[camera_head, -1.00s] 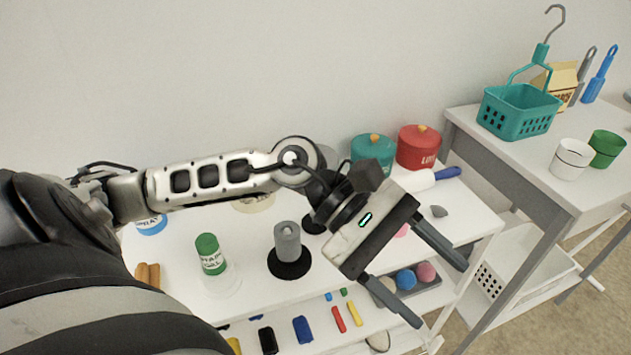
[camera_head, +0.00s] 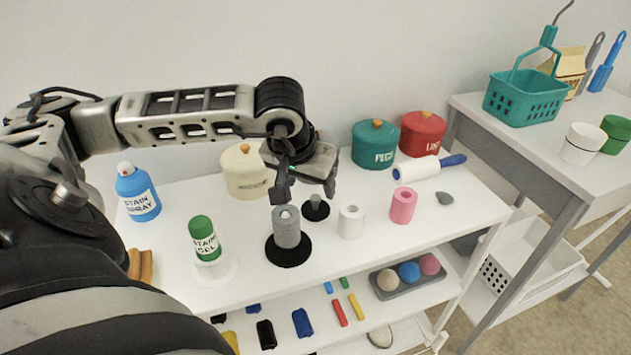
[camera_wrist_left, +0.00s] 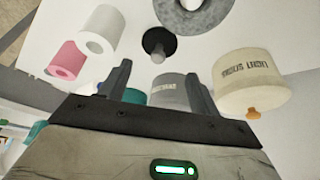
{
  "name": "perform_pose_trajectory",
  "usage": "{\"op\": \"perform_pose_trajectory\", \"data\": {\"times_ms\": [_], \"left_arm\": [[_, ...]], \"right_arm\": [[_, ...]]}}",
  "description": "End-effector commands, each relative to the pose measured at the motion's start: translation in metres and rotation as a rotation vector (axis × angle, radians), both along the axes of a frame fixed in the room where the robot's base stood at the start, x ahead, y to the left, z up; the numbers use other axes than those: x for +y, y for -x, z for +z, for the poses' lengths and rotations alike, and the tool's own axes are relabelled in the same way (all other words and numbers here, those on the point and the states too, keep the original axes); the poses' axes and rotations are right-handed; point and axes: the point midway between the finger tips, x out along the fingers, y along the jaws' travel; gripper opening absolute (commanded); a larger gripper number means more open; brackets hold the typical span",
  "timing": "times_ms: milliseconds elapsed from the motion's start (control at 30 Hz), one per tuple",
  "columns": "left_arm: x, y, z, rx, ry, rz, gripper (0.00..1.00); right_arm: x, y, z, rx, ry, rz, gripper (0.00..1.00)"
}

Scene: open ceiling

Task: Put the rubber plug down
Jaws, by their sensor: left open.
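A small black disc with a short grey stem (camera_head: 316,208), possibly the rubber plug, stands on the white shelf top; it also shows in the left wrist view (camera_wrist_left: 156,43). A small grey lump (camera_head: 444,198) lies near the right end; I cannot tell which of the two is the plug. My left gripper (camera_head: 305,190) is open, with nothing between its fingers, above and close to the disc. In the left wrist view its fingers (camera_wrist_left: 158,72) are spread and the disc lies beyond the tips. My right gripper is not in view.
A grey roll (camera_head: 287,228) on a black base, a white roll (camera_head: 351,222) and a pink roll (camera_head: 403,206) stand close by. Behind are cream (camera_head: 243,176), teal (camera_head: 374,147) and red (camera_head: 423,135) canisters. A lint roller (camera_head: 425,168) lies at right.

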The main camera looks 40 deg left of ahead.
Motion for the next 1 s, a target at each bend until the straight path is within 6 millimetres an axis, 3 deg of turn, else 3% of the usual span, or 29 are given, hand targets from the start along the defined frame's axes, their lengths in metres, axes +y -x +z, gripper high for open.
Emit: {"op": "perform_pose_trajectory", "data": {"times_ms": [233, 500, 833, 933, 1000], "left_arm": [[0.001, -0.006, -0.018, 0.004, 0.002, 0.0, 0.63], [0.002, -0.02, -0.054, 0.002, 0.003, 0.001, 0.63], [0.003, -0.022, -0.06, 0.001, 0.001, 0.0, 0.63], [0.003, -0.022, -0.06, 0.001, 0.001, 0.0, 0.35], [0.003, -0.022, -0.06, 0.001, 0.001, 0.0, 0.29]], "right_arm": [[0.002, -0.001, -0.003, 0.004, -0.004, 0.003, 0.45], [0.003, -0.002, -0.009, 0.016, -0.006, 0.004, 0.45], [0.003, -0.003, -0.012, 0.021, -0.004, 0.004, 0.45], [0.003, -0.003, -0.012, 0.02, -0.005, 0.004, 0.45], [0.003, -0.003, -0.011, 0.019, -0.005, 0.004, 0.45]]}}
